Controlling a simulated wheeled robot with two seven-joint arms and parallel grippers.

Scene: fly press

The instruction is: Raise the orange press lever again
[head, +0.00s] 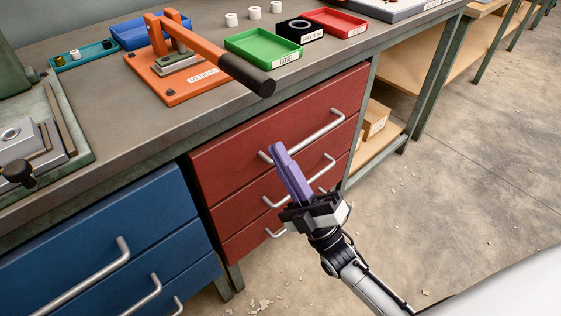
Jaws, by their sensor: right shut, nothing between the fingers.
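The orange press lever (208,56) belongs to a small press on an orange base plate (150,68) near the middle of the bench. The lever slopes down to the right from an orange upright. Its dark grip (250,79) ends near the bench's front edge. My right gripper (279,150) has purple fingers pressed together with nothing between them. It points up in front of the red drawers, below the grip in the picture and apart from it. My left gripper is not in view.
Around the press are a green tray (238,44), a red tray (335,15), a blue tray (127,40), a black block (299,27) and white cylinders (254,13). Red drawers (222,160) with protruding metal handles stand behind my right gripper. Open floor (480,180) lies to the right.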

